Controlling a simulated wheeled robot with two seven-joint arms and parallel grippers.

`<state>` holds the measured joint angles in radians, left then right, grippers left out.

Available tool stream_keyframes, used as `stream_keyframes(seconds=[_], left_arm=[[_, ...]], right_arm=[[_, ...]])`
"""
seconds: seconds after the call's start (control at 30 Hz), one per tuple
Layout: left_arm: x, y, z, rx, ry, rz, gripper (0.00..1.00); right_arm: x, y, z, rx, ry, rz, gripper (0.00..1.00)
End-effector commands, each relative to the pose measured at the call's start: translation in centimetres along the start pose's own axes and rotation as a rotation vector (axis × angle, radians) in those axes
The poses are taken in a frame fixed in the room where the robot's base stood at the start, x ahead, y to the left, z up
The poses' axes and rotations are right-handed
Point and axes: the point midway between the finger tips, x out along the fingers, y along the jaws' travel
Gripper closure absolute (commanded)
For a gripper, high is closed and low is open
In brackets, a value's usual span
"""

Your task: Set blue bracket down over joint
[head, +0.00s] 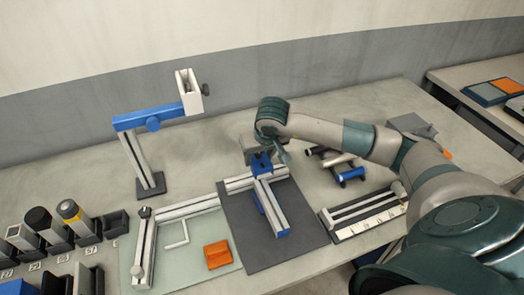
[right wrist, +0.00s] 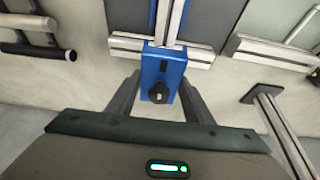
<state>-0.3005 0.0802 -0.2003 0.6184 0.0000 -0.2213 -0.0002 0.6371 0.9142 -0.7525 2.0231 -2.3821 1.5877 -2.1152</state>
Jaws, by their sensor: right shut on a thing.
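My right gripper (head: 265,150) is shut on the blue bracket (head: 261,163). In the right wrist view the blue bracket (right wrist: 176,66), with a black knob (right wrist: 158,93), sits between the two fingers (right wrist: 160,84). The bracket is at the joint where the long silver profile (head: 269,205) meets the crosswise profile (head: 238,182), on the dark grey mat (head: 240,235). The profiles also show in the right wrist view (right wrist: 125,42), with the bracket overlapping their meeting place. I cannot tell whether it touches them. My left gripper is not in view.
A blue and silver stand (head: 142,155) rises behind the work area. A pale green mat (head: 190,268) holds silver profiles and an orange block (head: 217,254). Dark bins (head: 112,224) stand at left.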

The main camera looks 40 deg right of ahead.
Motion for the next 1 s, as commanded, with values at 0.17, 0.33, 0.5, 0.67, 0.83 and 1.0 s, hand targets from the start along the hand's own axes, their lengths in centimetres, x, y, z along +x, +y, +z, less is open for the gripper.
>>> stream_keyframes(seconds=[0.17,0.33,0.5,0.67,0.83,1.0], left_arm=[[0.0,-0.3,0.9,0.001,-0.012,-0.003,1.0],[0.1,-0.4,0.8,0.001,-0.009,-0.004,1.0],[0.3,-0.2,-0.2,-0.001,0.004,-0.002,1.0],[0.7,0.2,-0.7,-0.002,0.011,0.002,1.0],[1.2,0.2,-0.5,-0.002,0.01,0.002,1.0],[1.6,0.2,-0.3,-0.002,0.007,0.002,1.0]], right_arm=[[0.0,0.0,-0.1,0.0,0.001,-0.001,0.84],[0.1,0.0,0.0,0.0,0.001,-0.001,0.84],[0.7,0.0,0.2,0.0,0.0,0.0,0.84],[1.6,0.0,0.7,0.0,-0.001,-0.001,0.84],[2.8,-0.1,1.1,0.0,0.0,-0.002,0.84],[3.8,0.0,1.6,-0.001,0.0,-0.001,0.84]])
